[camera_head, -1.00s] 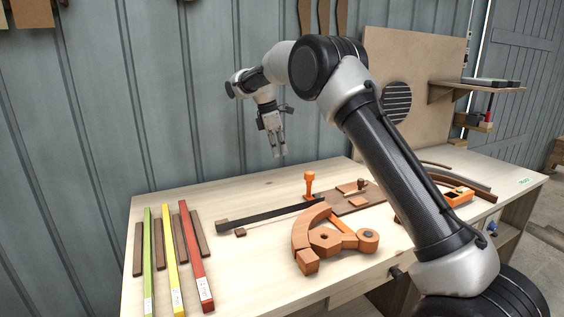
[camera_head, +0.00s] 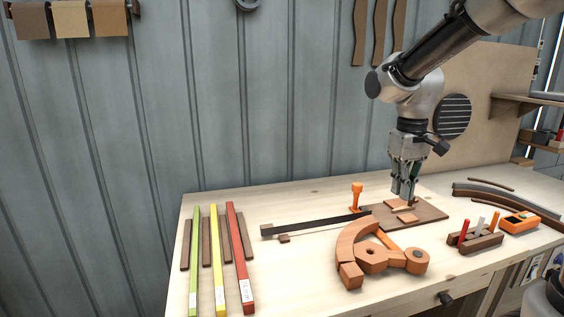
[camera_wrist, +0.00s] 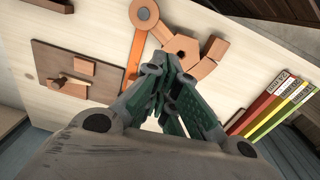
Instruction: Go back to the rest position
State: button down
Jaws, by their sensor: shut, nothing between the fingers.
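My gripper (camera_head: 403,190) points down above the brown board at the back right of the workbench (camera_head: 310,205). Its fingers are together with nothing between them. In the wrist view the gripper (camera_wrist: 168,85) fills the lower middle, with the bench below it. The brown board (camera_head: 432,213) carries small orange-brown blocks and also shows in the wrist view (camera_wrist: 75,62). The curved wooden jig (camera_head: 352,245) lies in front of the board, apart from my gripper.
Green (camera_head: 194,262), yellow (camera_head: 217,260) and red (camera_head: 239,258) bars lie at the left with brown strips. A dark strip (camera_head: 315,224) and an orange clamp (camera_head: 356,196) lie mid-bench. A tool holder (camera_head: 476,240) and orange device (camera_head: 521,221) stand at the right.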

jog(key=s+d+r+m+t, duration=0.1)
jog(key=s+d, duration=0.3)
jog(key=s, duration=0.5)
jog(key=s+d+r+m+t, duration=0.2)
jog(key=s+d+t, duration=0.1)
jog(key=s, duration=0.7)
jog(key=shift+d+r+m, duration=0.25)
jog(key=shift+d+m, duration=0.05)
jog(key=shift+d, duration=0.1)
